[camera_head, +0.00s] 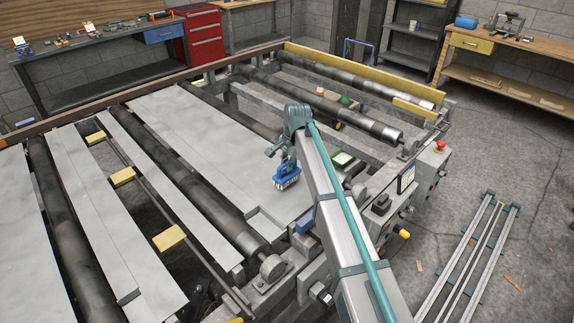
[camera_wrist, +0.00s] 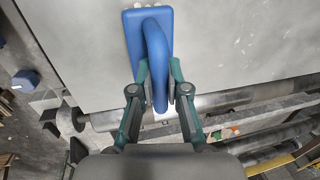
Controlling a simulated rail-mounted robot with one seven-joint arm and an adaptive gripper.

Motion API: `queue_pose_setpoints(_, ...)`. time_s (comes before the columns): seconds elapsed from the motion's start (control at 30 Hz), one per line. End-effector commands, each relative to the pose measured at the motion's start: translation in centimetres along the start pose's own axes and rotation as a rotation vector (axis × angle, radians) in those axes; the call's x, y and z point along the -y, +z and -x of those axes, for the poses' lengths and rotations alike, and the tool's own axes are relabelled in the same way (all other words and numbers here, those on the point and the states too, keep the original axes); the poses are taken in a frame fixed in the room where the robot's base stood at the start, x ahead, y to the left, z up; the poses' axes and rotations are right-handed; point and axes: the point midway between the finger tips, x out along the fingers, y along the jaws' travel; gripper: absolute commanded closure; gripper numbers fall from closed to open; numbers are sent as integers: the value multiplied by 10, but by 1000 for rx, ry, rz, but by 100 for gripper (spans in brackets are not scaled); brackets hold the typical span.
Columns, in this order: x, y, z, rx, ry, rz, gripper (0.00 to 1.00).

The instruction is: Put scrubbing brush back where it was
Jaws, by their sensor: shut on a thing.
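The scrubbing brush (camera_head: 287,178) is blue with pale bristles on its underside. It is just above or on the grey metal sheet (camera_head: 204,146); I cannot tell whether the bristles touch it. My gripper (camera_head: 283,158) is over the brush from above. In the wrist view, my gripper (camera_wrist: 159,92) is shut on the arched blue handle of the brush (camera_wrist: 150,40), one finger on each side. The spot where the brush was before is not marked in these frames.
Dark rollers (camera_head: 180,185) run alongside the sheets, with open gaps between. The sheet left of the brush is clear.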

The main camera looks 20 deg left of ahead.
Motion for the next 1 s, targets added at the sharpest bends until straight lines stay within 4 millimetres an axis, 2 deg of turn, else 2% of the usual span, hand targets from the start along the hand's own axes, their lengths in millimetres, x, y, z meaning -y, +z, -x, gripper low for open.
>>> queue_pose_setpoints(0.1, -2, 0, -9, 0, -1, 0, 100)
queue_pose_setpoints(0.47, -3, 0, -13, -1, -1, 0, 100)
queue_pose_setpoints(0.5, -3, 0, -14, -1, -1, 0, 82)
queue_pose_setpoints(0.63, -3, 0, -13, -1, -1, 0, 61)
queue_pose_setpoints(1.0, -2, 0, -10, -1, -1, 0, 60)
